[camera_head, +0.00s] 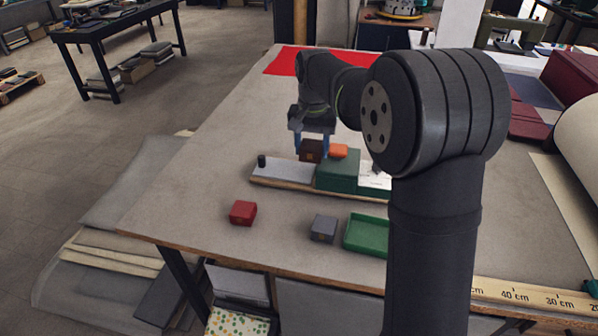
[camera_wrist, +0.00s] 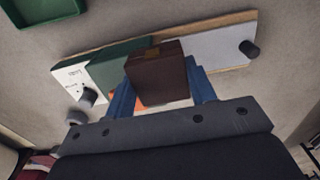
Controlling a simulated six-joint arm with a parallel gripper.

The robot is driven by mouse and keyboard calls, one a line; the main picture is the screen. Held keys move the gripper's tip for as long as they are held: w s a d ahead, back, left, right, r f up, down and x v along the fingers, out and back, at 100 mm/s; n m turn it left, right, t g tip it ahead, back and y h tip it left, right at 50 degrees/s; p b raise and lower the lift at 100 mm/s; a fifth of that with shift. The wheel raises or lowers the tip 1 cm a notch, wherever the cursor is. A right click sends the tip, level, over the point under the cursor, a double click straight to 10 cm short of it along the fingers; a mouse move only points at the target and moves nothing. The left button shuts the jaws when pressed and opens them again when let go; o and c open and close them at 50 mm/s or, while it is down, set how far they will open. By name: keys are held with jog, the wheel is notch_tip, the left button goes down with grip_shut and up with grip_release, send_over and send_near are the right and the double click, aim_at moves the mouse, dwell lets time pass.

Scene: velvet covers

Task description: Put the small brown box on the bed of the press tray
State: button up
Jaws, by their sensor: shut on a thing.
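The small brown box (camera_head: 311,151) is between the blue fingers of my gripper (camera_head: 312,148), which is shut on it. In the wrist view, the box (camera_wrist: 155,72) fills the space between the fingertips (camera_wrist: 162,90) and covers part of what lies below. The long press tray has a wooden edge (camera_head: 285,185) and a flat grey bed (camera_head: 284,171); the bed also shows in the wrist view (camera_wrist: 215,46). A green block (camera_head: 338,172) stands beside the bed. The held box appears above the tray, near the block's left edge; I cannot tell its exact height.
An orange piece (camera_head: 338,151) shows by the green block's top. A black knob (camera_head: 261,161) stands at the bed's left end. A red box (camera_head: 243,213), a grey box (camera_head: 323,229) and a green tray (camera_head: 366,236) lie nearer. The table's left side is clear.

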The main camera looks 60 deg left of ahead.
send_over(298, 171)
notch_tip(298, 171, down, 10)
jog(key=shift+w, duration=0.1)
dwell(0.5)
jog(key=shift+f, duration=0.1)
jog(key=o, duration=1)
jog(key=shift+f, duration=0.1)
jog(key=shift+c, duration=0.2)
notch_tip(298, 171, up, 12)
jog(key=shift+r, duration=0.2)
jog(key=shift+o, duration=0.5)
